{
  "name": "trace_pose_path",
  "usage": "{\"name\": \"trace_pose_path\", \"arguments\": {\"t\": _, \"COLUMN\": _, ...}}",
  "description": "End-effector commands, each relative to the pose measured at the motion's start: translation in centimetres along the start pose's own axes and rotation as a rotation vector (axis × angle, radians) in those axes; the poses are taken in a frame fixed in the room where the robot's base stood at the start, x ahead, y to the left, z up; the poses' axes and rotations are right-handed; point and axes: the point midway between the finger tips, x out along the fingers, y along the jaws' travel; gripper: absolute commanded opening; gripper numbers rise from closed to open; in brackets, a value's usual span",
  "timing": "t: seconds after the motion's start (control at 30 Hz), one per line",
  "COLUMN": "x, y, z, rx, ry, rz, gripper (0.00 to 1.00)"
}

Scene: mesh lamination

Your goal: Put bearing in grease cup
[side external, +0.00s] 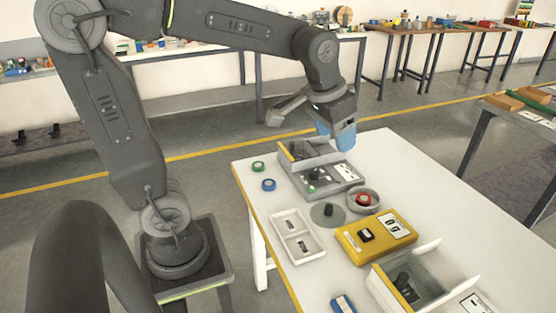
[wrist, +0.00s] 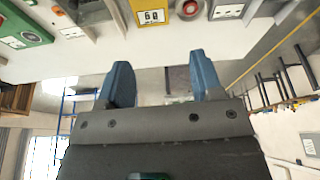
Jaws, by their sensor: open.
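My gripper (side external: 336,140) is raised above the back machine on the white table, its blue fingers pointing down. In the wrist view the two fingers (wrist: 162,78) stand wide apart with nothing between them. Near the table's left edge lie a green ring-shaped piece (side external: 257,166) and a blue ring-shaped piece (side external: 268,185); either could be the bearing, I cannot tell. A round grey dish with a red centre (side external: 363,200) stands right of the middle; I cannot tell whether it is the grease cup.
A white two-compartment tray (side external: 280,221) holds small dark parts. A yellow box (side external: 352,246) with a black knob stands right of it. A walled grey machine (side external: 345,181) is at the back, another (side external: 440,287) at the front right. A small blue item (side external: 343,303) lies at the front.

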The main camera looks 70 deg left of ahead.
Motion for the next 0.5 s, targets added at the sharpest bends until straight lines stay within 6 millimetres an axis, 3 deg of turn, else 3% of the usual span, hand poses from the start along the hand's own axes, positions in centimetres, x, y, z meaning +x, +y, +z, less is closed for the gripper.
{"name": "trace_pose_path", "arguments": {"t": 0.1, "x": -2.0, "y": 0.9, "z": 4.6, "rx": 0.024, "ry": 0.067, "rz": 0.01, "gripper": 0.6}}
{"name": "trace_pose_path", "arguments": {"t": 0.23, "x": -2.7, "y": 1.4, "z": 8.8, "rx": 0.044, "ry": 0.119, "rz": 0.019, "gripper": 0.6}}
{"name": "trace_pose_path", "arguments": {"t": 0.4, "x": -2.6, "y": 1.7, "z": 12.0, "rx": 0.057, "ry": 0.162, "rz": 0.028, "gripper": 0.6}}
{"name": "trace_pose_path", "arguments": {"t": 0.5, "x": -2.5, "y": 1.7, "z": 12.7, "rx": 0.061, "ry": 0.17, "rz": 0.03, "gripper": 0.6}}
